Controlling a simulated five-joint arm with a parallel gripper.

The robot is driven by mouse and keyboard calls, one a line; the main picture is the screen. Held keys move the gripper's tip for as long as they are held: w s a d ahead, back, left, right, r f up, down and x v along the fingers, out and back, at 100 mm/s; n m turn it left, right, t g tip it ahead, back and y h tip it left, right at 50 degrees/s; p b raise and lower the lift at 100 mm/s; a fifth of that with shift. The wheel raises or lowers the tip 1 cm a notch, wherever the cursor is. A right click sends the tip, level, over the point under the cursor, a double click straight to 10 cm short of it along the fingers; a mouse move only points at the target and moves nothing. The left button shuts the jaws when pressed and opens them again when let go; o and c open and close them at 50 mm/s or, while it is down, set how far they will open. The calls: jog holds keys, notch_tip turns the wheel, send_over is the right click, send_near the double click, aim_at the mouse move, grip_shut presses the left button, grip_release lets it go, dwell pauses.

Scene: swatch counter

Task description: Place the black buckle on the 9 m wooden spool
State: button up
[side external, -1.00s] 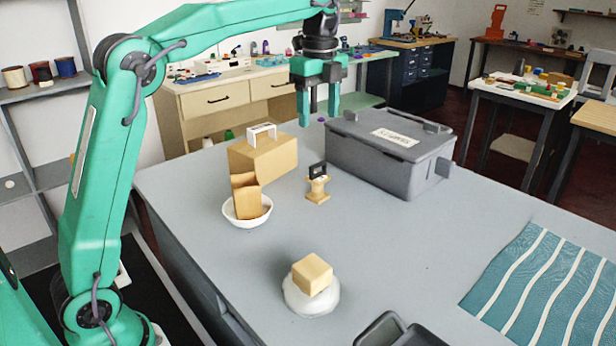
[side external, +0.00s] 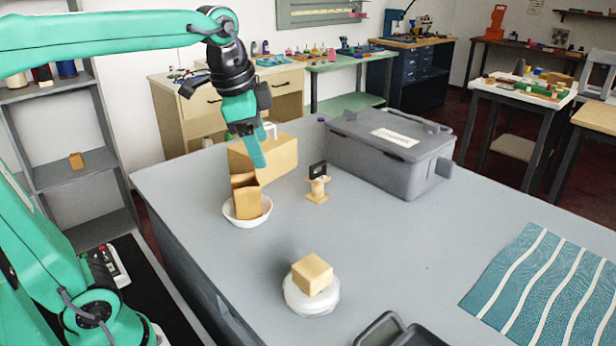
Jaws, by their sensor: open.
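The black buckle (side external: 318,169) sits on top of the small wooden spool (side external: 317,190), which stands upright on the grey counter. My gripper (side external: 258,158) is left of the spool and apart from it, tilted, in front of a tan block (side external: 280,157). It is open, with nothing visible in it; one finger shows clearly and the other is mostly hidden. No length marking can be read on the spool.
A white bowl (side external: 232,214) holds a tan open box (side external: 249,204). A white piece (side external: 270,131) on the tan block is mostly hidden. A grey lidded case (side external: 375,158) stands right of the spool. A wooden cube (side external: 312,274) rests on a round white base (side external: 312,303). The counter's middle right is clear.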

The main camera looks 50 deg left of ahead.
jog(key=s+f+n+t, duration=0.2)
jog(key=s+f+n, duration=0.5)
jog(key=s+f, duration=0.2)
jog(key=shift+s+d, duration=0.2)
jog(key=shift+s, duration=0.6)
dwell(0.4)
